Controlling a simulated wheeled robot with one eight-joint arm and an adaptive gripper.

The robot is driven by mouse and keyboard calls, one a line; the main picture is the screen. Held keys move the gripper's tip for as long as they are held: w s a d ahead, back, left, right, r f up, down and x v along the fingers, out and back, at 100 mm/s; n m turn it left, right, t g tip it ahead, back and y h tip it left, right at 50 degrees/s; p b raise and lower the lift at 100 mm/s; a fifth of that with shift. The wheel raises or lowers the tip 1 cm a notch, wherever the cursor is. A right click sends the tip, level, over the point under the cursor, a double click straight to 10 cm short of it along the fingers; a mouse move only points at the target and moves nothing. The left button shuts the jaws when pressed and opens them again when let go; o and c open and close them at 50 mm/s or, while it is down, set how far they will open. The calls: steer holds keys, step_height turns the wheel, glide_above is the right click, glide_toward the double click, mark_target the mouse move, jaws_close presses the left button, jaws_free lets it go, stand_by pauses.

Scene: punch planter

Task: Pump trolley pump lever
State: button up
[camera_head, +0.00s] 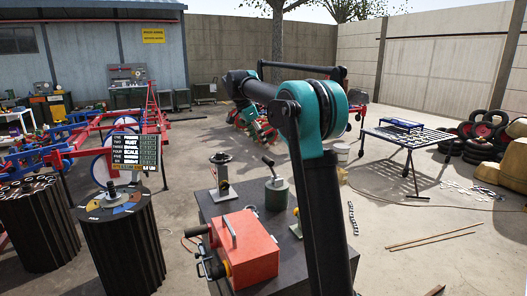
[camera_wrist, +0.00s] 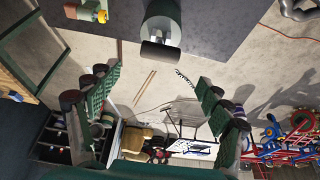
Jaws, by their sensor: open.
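The pump is a dark green cylinder (camera_head: 276,194) on the dark grey trolley top (camera_head: 292,262). Its lever (camera_head: 268,161) rises from it, tilted up to the left, with a black end grip. In the wrist view, the green pump body (camera_wrist: 161,30) is at the top centre, with the dark grip (camera_wrist: 160,52) in front of it. My gripper (camera_wrist: 153,84) is open and empty, its green fingers spread left and right in the wrist view. The lever grip appears between the fingers' directions but apart from them. In the head view my arm hides part of the trolley.
A red box (camera_head: 245,247) with a handle stands on the trolley's near left, and a grey stand (camera_head: 222,178) at its far left. Two dark fluted drums (camera_head: 125,245) are left. A folding table (camera_head: 410,137) stands right.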

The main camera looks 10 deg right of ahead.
steer(key=shift+v, duration=1.1)
step_height(320, 180, up, 2)
steer(key=g+y, duration=0.1)
steer(key=y, duration=0.3)
glide_above(272, 169)
steer(key=a, duration=0.2)
step_height(272, 169, down, 17)
steer(key=shift+d+r, duration=0.1)
steer(key=shift+c, duration=0.4)
steer(key=c, duration=1.7)
jaws_close()
